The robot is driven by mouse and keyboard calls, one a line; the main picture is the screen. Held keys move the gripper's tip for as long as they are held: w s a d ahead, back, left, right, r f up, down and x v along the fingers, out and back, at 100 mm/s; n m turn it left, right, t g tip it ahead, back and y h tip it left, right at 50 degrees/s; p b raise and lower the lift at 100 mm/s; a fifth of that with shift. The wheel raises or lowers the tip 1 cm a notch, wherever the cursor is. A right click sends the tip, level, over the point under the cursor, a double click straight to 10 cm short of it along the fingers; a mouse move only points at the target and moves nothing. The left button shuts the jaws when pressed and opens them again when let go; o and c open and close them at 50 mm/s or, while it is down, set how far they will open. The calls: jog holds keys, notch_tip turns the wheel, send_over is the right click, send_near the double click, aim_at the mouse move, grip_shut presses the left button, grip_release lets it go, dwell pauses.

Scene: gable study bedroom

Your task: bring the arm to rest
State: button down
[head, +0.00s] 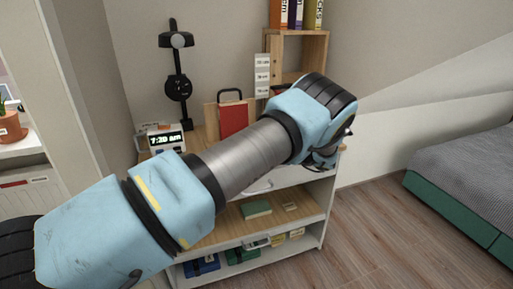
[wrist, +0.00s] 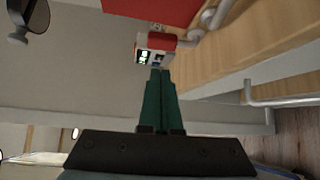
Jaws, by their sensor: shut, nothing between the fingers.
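My light-blue and grey arm stretches across the head view from lower left to upper centre, in front of a wooden-topped shelf unit (head: 315,222). My gripper (wrist: 160,72) shows in the wrist view, with two dark green fingers together and nothing between them. In the head view the fingers are hidden behind the arm's end. In the wrist view, a small digital clock (wrist: 144,56) appears just beyond the fingertips; I cannot tell the gap. The clock also shows in the head view (head: 165,141), at the left of the unit's top.
A wooden cubby (head: 301,50) with binders rises behind. Lower shelves hold a green book (head: 256,209). A bed (head: 470,165) stands at right; the wood floor (head: 385,235) before it is clear.

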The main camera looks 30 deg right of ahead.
jog(key=w+a+r+n+g+h, duration=0.1)
jog(key=a+r+n+g+h, duration=0.15)
jog(key=a+n+g, duration=1.35)
jog(key=s+a+r+n+t+h, duration=0.2)
jog(key=s+a+r+n+h, duration=0.2)
jog(key=s+a+n, duration=0.4)
jog(key=s+a+r+n+t+h, duration=0.2)
jog(key=s+a+r+n+h, duration=0.2)
jog(key=s+a+n, duration=0.5)
jog(key=a+n, duration=0.7)
jog(key=n, duration=0.3)
jog(key=shift+a+r+n+t, duration=0.25)
jog(key=shift+a+n+t, duration=0.1)
jog(key=shift+n+t, duration=0.05)
jog(key=shift+w+f, duration=0.1)
jog(key=shift+w, duration=0.05)
